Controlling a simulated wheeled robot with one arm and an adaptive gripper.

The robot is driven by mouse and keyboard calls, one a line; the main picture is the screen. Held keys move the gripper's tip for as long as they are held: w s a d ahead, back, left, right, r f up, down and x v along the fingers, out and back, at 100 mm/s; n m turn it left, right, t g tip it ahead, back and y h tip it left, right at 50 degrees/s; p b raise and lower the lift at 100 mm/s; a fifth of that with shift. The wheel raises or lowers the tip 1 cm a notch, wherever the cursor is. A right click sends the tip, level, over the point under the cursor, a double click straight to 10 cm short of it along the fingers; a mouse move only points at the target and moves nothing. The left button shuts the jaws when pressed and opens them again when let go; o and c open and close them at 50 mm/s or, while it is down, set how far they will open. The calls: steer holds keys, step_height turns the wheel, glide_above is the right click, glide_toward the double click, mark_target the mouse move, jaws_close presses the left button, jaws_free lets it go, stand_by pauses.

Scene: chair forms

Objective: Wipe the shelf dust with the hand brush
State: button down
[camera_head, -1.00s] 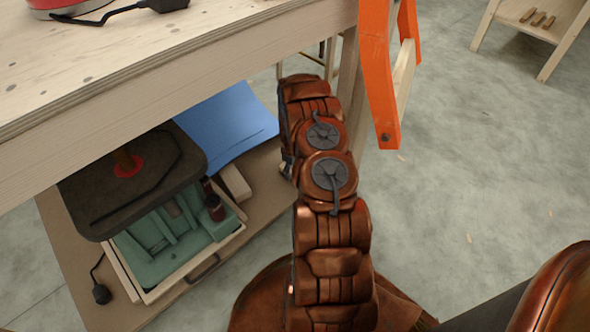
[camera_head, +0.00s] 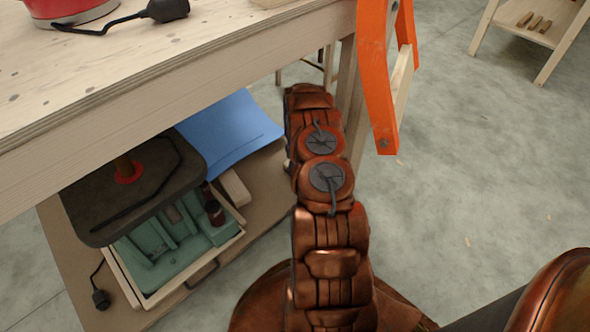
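The lower shelf (camera_head: 262,192) is a brown board under the workbench. Its rear part is hidden by the things on it and by the bench top. No hand brush can be made out, and I cannot make out dust on the shelf. My copper-coloured arm reaches away from me past the shelf's right side, toward the bench leg. My gripper does not show; the far end of the visible arm is a wrist link beside the shelf, so what it holds cannot be seen.
A drawer tray (camera_head: 196,279) with green inserts, a dark slab (camera_head: 95,207) and blue sheets (camera_head: 228,128) crowd the shelf. The workbench top (camera_head: 200,60) overhangs it. An orange upright (camera_head: 374,80) stands right of my arm. Open floor (camera_head: 480,180) lies to the right.

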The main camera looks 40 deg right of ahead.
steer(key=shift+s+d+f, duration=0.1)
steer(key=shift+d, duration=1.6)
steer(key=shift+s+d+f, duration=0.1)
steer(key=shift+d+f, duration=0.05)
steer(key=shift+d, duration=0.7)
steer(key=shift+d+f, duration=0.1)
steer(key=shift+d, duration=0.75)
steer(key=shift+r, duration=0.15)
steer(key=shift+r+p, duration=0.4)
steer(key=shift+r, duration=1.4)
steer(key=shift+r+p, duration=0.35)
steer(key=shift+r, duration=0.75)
